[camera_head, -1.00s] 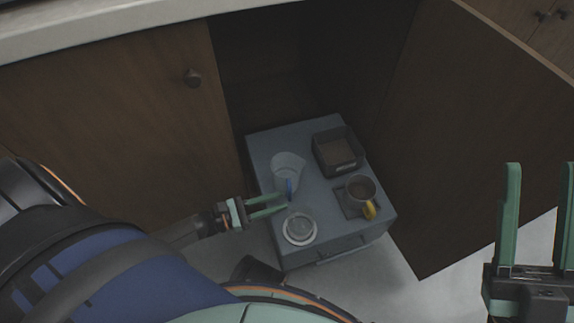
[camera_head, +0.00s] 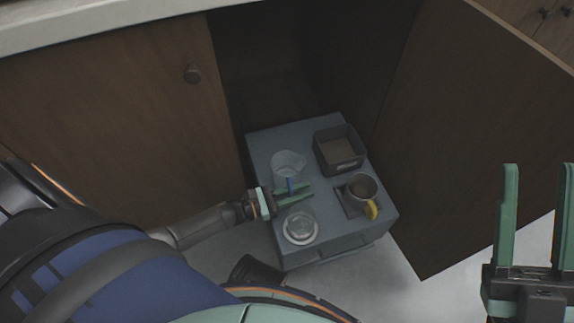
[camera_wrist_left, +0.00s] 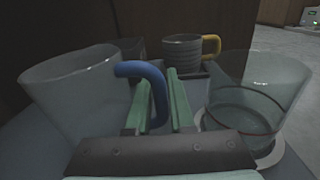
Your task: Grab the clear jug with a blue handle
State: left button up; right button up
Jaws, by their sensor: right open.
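The clear jug (camera_head: 287,163) stands upright on the grey top of a low box-shaped unit. Its blue handle (camera_head: 290,185) faces the near side. My left gripper (camera_head: 309,190) is at the handle with its fingers spread. In the left wrist view, the jug (camera_wrist_left: 78,98) is at left and its blue handle (camera_wrist_left: 158,92) curves over the left finger into the gap between both fingers. The fingers do not look closed on it. My right gripper (camera_head: 534,172) is open and empty at the right of the head view, away from the unit.
A clear glass (camera_head: 300,225) on a white round coaster is close beside the left gripper's near side. A grey mug with a yellow handle (camera_head: 361,188) and a dark open box (camera_head: 338,150) stand further right. Cabinet doors (camera_head: 110,115) flank the unit (camera_head: 322,215).

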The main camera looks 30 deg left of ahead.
pick_arm(q)
grip_shut()
dwell(1.1)
